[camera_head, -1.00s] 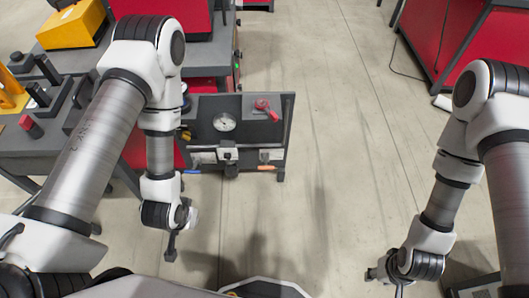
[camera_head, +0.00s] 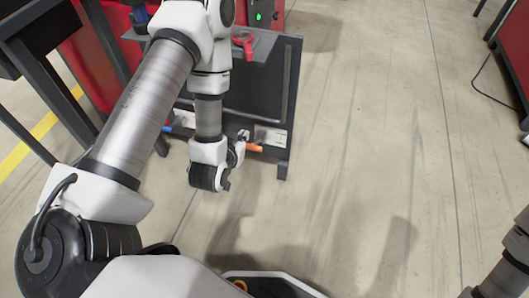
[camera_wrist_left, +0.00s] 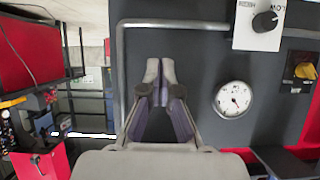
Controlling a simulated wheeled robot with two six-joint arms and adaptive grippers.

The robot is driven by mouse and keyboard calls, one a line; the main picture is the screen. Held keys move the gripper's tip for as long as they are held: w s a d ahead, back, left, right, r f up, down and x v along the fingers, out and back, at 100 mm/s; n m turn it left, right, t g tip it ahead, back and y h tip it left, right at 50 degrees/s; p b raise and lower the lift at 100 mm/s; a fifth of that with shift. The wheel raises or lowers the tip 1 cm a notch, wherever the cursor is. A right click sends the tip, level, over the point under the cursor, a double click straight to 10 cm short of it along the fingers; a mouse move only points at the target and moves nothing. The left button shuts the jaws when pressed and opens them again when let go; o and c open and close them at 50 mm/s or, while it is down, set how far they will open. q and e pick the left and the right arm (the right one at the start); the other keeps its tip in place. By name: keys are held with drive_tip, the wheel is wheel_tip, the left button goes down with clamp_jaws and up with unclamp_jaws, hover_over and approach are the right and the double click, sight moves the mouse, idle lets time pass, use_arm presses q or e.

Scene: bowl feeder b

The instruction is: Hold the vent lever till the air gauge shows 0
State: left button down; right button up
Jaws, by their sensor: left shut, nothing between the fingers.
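My left gripper (camera_head: 238,150) is at the front of the dark panel stand in the head view, close to an orange-ended handle (camera_head: 255,148); I cannot tell if they touch. In the left wrist view its fingers (camera_wrist_left: 159,72) are shut and empty in front of the dark panel (camera_wrist_left: 205,65). The round white air gauge (camera_wrist_left: 233,99) is right of the fingers there; its reading is too small to tell. My arm hides it in the head view. A red handle (camera_head: 243,42) is on the stand's top. I cannot tell which handle is the vent lever. My right gripper is out of view.
A black knob (camera_wrist_left: 264,22) on a white plate and a yellow switch (camera_wrist_left: 304,72) are near the gauge. A grey bar (camera_wrist_left: 175,24) runs along the panel. The floor (camera_head: 370,130) right of the stand is clear.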

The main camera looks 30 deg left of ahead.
sight(250, 145)
use_arm(q)
drive_tip(key=f, duration=0.1)
drive_tip(key=b, duration=0.1)
drive_tip(key=f, duration=0.1)
drive_tip(key=shift+w+a+f, duration=0.1)
drive_tip(key=shift+a+f, duration=0.15)
drive_tip(key=shift+f, duration=0.1)
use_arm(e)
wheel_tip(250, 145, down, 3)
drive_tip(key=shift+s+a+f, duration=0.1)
use_arm(q)
drive_tip(key=b+x, duration=0.5)
drive_tip(key=x, duration=0.4)
drive_tip(key=shift+w+a+f, duration=0.1)
drive_tip(key=shift+w+f, duration=0.1)
drive_tip(key=shift+s+f+b, duration=0.3)
drive_tip(key=shift+f+b, duration=0.15)
drive_tip(key=shift+f, duration=0.1)
drive_tip(key=shift+s+f+b, duration=0.3)
drive_tip(key=shift+f+b, duration=0.1)
drive_tip(key=shift+f, duration=0.15)
drive_tip(key=shift+s+d+f, duration=0.25)
drive_tip(key=shift+s+d, duration=0.05)
drive_tip(key=shift+s, duration=0.2)
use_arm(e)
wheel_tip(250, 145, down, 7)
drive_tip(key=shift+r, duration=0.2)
